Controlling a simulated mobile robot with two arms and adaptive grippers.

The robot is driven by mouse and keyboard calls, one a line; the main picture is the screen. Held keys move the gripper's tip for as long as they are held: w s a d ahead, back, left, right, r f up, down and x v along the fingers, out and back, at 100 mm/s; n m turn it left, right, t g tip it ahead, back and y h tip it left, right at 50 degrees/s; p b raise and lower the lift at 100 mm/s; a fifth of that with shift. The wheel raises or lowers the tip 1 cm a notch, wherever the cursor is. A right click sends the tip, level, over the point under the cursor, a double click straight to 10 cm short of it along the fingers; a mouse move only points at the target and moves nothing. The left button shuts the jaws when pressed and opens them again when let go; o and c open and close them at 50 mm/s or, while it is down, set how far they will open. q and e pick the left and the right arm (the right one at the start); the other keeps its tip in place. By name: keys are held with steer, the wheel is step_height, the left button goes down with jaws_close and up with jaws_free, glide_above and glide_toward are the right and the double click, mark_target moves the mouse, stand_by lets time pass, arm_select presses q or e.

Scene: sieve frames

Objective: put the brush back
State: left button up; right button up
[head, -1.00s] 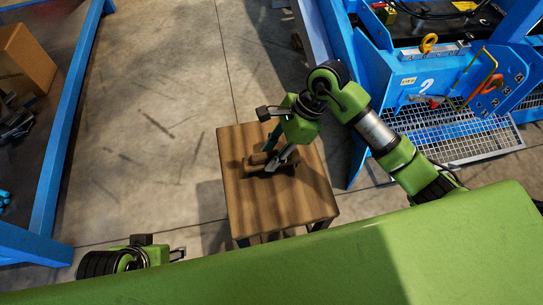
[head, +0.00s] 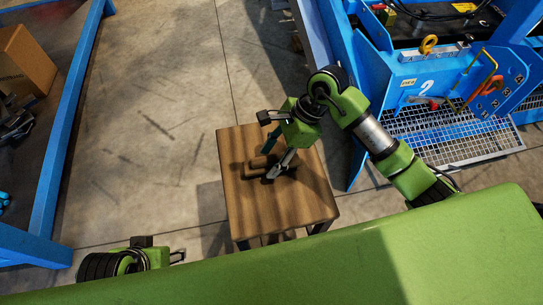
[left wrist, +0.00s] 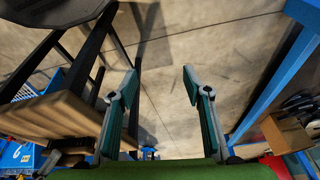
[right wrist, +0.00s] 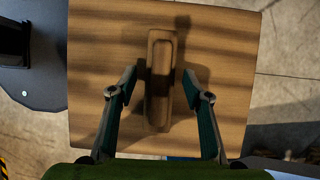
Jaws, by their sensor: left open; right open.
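A brush (head: 258,161) with a brown wooden body lies on the small wooden table (head: 290,205). In the right wrist view the brush (right wrist: 160,80) runs lengthwise away from me; its bristles are not visible. My right gripper (head: 277,157) is open above the table, close to the brush. In the right wrist view its fingers (right wrist: 163,88) are apart, with the brush between them in the picture and a gap on each side. I cannot tell the exact height above it. My left gripper (left wrist: 160,80) is open and empty, away from the brush, with floor beyond it.
A blue frame marked 2 (head: 425,85), holding hanging tools and a grating, stands at the right. A blue-edged bench (head: 50,180) with a cardboard box (head: 24,62) is at the left. Bare concrete floor (head: 160,110) lies between the bench and the table.

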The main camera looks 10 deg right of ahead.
mark_target(273, 156)
steer(key=v, duration=0.3)
steer(key=shift+w+d+r, duration=0.1)
steer(key=shift+r, duration=0.1)
steer(key=p+v, duration=0.1)
steer(key=v, duration=0.6)
steer(key=shift+d+r+p, duration=0.1)
steer(key=shift+r+p, duration=0.2)
arm_select(q)
steer(key=x, duration=0.4)
steer(key=shift+d+f, duration=0.1)
steer(key=shift+f, duration=0.3)
arm_select(e)
steer(key=shift+d+r, duration=0.2)
steer(key=shift+r, duration=0.2)
